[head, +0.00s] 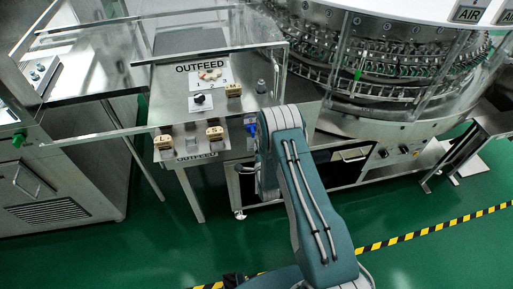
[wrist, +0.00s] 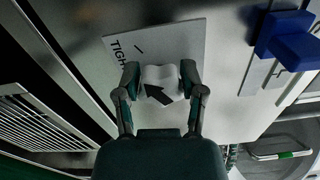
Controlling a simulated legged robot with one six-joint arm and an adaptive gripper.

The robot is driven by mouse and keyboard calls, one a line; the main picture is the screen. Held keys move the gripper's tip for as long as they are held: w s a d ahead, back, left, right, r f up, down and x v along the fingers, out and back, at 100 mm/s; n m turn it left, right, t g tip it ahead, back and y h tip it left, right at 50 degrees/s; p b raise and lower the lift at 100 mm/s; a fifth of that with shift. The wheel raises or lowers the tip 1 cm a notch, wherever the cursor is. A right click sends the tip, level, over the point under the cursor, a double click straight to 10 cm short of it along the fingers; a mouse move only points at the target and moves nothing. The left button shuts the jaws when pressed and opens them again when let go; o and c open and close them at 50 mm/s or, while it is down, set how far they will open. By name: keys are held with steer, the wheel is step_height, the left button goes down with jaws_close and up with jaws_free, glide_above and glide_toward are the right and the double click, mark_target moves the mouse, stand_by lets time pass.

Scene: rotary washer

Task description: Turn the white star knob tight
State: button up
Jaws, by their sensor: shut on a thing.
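The white star knob (wrist: 165,80) shows in the middle of the wrist view, with a black arrow on its face. It sits in front of a light plate (wrist: 190,40) lettered "TIGH", with the rest of the word hidden, and a short line mark. My gripper (wrist: 161,84) has one finger on each side of the knob, and the fingers are closed on it. The arrow points to the upper left in the wrist view. In the head view my arm covers the knob and the gripper.
A blue handle (wrist: 290,40) stands right of the knob; it also shows beside my arm in the head view (head: 251,129). The outfeed panel (head: 180,85) with switches is at left. The round washer (head: 370,70) is at right. Green floor is open in front.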

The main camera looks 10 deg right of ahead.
steer(key=shift+s+d+f, duration=0.1)
steer(key=shift+d+f, duration=0.1)
steer(key=o, duration=1.2)
steer(key=shift+f, duration=0.1)
steer(key=shift+c, duration=0.2)
steer(key=shift+s+a, duration=0.1)
steer(key=shift+s, duration=0.25)
steer(key=s, duration=1.1)
